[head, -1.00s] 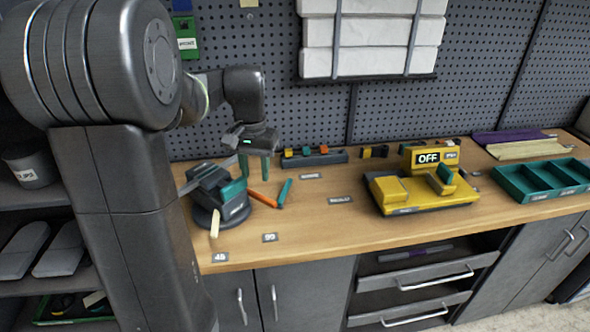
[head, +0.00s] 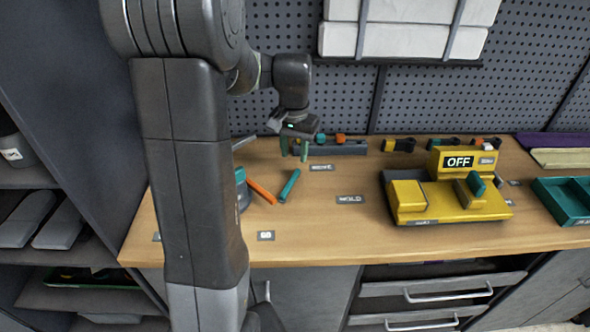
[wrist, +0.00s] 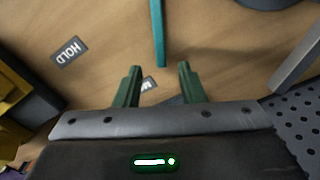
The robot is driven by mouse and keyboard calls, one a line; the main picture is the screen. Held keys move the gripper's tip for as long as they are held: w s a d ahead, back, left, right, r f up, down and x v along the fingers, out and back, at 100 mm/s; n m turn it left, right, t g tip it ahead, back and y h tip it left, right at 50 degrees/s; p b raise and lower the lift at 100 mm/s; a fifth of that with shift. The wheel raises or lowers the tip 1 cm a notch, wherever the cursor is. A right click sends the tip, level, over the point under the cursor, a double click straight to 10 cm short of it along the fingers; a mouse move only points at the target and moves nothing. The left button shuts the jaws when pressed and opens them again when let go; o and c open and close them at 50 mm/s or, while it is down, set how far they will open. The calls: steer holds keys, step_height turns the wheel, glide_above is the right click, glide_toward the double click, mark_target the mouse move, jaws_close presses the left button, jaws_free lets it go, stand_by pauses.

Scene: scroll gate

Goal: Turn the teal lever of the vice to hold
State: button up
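The vice (head: 243,197) is mostly hidden behind my arm in the head view; a dark sliver and a teal edge show. A teal bar (head: 289,186), apparently the lever, lies low over the bench to its right; its joint to the vice cannot be seen. It also shows in the wrist view (wrist: 157,32), its end just beyond my fingertips and between them. My gripper (head: 294,157) is open and empty, pointing down behind the bar's far end. The HOLD label (wrist: 68,52) is left of the bar in the wrist view, and right of it in the head view (head: 350,199).
An orange bar (head: 262,191) lies left of the teal one. Another label (head: 321,167) is close to my gripper. A dark rack (head: 345,147) stands behind, by the pegboard. A yellow device marked OFF (head: 445,200) stands right. Bench between is clear.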

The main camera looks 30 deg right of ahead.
mark_target(294, 175)
step_height(294, 175, down, 8)
steer(key=shift+r, duration=0.25)
jaws_close()
